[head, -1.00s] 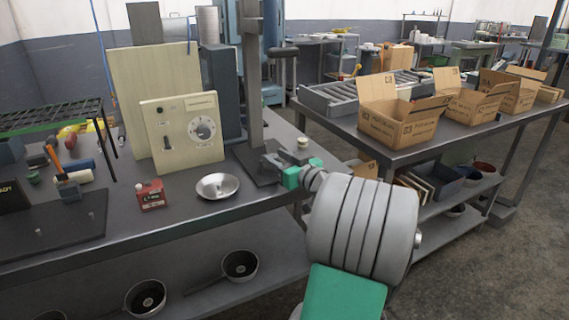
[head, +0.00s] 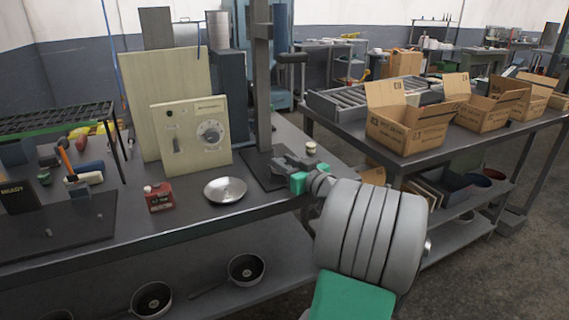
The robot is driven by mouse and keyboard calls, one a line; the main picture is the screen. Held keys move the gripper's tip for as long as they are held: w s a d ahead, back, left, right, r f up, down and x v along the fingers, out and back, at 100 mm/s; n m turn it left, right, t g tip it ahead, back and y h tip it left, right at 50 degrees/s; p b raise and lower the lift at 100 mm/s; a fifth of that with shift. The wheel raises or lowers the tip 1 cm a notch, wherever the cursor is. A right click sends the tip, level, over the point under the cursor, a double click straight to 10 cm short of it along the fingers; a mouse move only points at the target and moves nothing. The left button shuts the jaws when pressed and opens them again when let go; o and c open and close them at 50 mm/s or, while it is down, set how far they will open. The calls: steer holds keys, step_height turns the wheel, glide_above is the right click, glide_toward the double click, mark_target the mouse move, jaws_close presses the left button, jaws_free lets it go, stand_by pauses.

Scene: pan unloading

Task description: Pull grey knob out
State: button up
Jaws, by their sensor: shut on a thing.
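My gripper (head: 287,166), with green parts behind its grey fingers, is low over the right side of the dark base plate (head: 254,176) of an upright column stand. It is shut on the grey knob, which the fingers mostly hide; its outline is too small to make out. My large grey wrist fills the view to the lower right of it. A beige panel (head: 190,158) with a round dial (head: 210,132) stands to the left, apart from the gripper.
A shallow metal bowl (head: 225,190) and a red can (head: 159,197) are on the bench left of my gripper. A small pale jar (head: 311,148) stands just behind it. Cardboard boxes (head: 408,135) are on the right table. Pans (head: 246,268) lie on the lower shelf.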

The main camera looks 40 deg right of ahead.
jaws_close()
steer(key=shift+r, duration=0.75)
steer(key=shift+r+p, duration=0.7)
steer(key=shift+r, duration=0.5)
